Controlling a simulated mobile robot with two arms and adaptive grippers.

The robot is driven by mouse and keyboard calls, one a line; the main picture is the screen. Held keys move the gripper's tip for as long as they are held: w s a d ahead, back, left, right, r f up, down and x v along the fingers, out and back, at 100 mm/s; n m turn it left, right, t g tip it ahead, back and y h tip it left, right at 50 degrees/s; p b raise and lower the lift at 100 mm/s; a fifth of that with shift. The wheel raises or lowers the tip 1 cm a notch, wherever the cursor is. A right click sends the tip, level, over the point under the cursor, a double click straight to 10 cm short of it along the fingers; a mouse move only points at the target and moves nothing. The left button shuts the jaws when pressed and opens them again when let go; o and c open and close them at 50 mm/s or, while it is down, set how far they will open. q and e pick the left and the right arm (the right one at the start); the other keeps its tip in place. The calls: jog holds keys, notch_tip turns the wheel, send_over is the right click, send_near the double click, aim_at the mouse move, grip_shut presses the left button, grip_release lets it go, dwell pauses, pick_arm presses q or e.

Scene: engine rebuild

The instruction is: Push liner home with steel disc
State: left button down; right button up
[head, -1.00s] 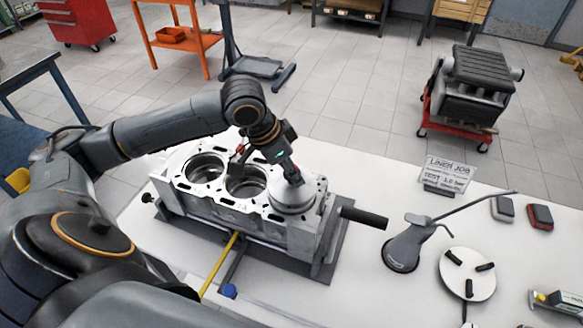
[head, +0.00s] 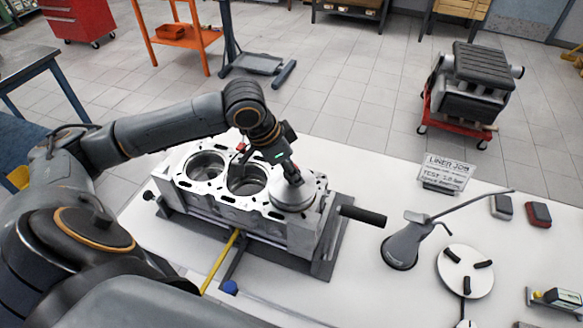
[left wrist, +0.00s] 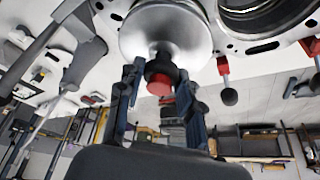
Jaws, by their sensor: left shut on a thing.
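The steel disc (head: 292,194) sits over the right-hand bore of the engine block (head: 225,209) in the head view. It also fills the upper middle of the left wrist view (left wrist: 165,32) as a shiny round plate with a dark, red-ended knob. My left gripper (head: 290,172) is above the disc, shut on its knob; its fingers (left wrist: 158,85) straddle the knob in the left wrist view. The liner is hidden under the disc, so I cannot tell how deep it sits. My right gripper is out of view.
Two open bores lie left of the disc. On the white table (head: 345,285) to the right are a grey oil can (head: 403,246), a white disc with black pads (head: 465,271), a sign (head: 446,173) and small blocks. A black bar (head: 363,215) sticks out right of the block.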

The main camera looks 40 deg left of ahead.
pick_arm(q)
jog(key=c, duration=0.8)
grip_release()
jog(key=v, duration=1.2)
